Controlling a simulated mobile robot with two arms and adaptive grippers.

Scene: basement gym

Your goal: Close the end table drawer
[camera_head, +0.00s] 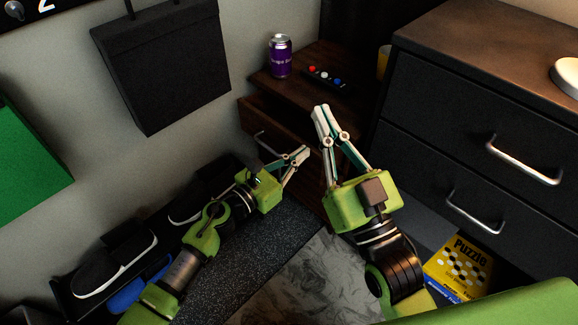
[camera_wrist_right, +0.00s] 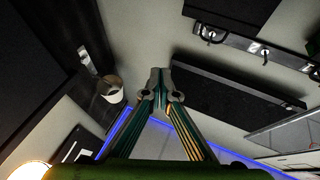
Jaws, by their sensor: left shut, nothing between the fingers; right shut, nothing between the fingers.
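The end table (camera_head: 312,92) is dark brown wood and stands in the corner against the wall. Its drawer (camera_head: 258,118), with a thin metal handle (camera_head: 272,146), shows below the top and seems to stand out a little; my grippers hide part of its front. My left gripper (camera_head: 304,153) is shut and empty, its tips near the drawer front's right part; I cannot tell whether they touch. My right gripper (camera_head: 321,109) is shut and empty, in front of the table top. Its closed fingertips also show in the right wrist view (camera_wrist_right: 160,74).
A dark dresser (camera_head: 470,125) with metal handles is close on the right. Shoes (camera_head: 115,262) lie low at left. A puzzle box (camera_head: 459,264) lies below the dresser drawers.

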